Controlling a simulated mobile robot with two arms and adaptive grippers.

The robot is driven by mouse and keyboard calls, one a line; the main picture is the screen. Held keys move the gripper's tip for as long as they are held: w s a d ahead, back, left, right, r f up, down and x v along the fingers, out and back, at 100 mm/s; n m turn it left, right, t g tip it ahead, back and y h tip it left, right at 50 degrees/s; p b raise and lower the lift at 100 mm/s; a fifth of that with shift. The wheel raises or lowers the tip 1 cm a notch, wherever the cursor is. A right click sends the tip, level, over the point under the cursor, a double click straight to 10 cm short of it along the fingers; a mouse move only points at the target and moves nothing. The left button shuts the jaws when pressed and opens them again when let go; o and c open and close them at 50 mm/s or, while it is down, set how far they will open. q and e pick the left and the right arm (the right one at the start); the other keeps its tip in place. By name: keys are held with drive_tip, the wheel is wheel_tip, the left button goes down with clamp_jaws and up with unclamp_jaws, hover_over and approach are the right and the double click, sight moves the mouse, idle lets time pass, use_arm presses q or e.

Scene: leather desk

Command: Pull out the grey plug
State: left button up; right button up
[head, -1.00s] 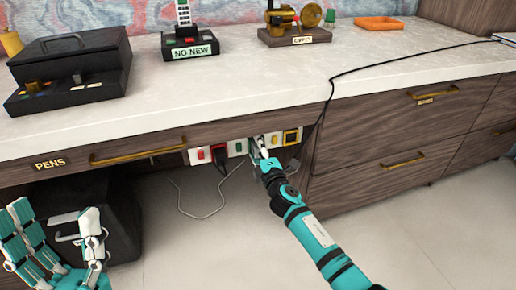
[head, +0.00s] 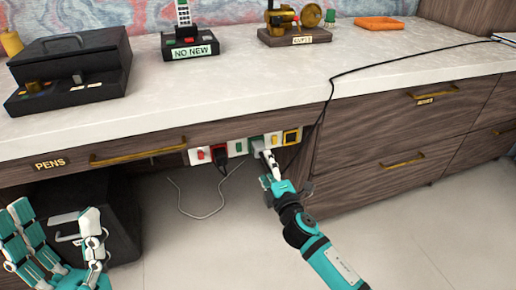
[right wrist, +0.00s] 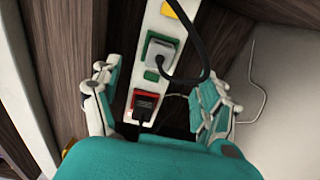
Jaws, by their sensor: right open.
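The grey plug (head: 257,145) sits in a green-framed socket of the white power strip (head: 236,149) under the desk edge. In the right wrist view the grey plug (right wrist: 163,47) has a thick dark cable looping off to its right. My right gripper (head: 268,168) is open and empty, just below and in front of the plug. In the right wrist view its fingers (right wrist: 160,95) are spread wide, with the plug beyond them and untouched. My left gripper (head: 62,235) is open and empty at the lower left.
A black plug (head: 219,156) sits in a red socket left of the grey plug. Red and yellow switches line the strip. A drawer marked PENS (head: 70,157) is left, more drawers are right. A dark cabinet (head: 115,220) stands beneath. The floor below the strip is mostly clear.

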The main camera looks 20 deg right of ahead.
drive_tip(key=shift+s+d, duration=0.1)
drive_tip(key=shift+s, duration=1.45)
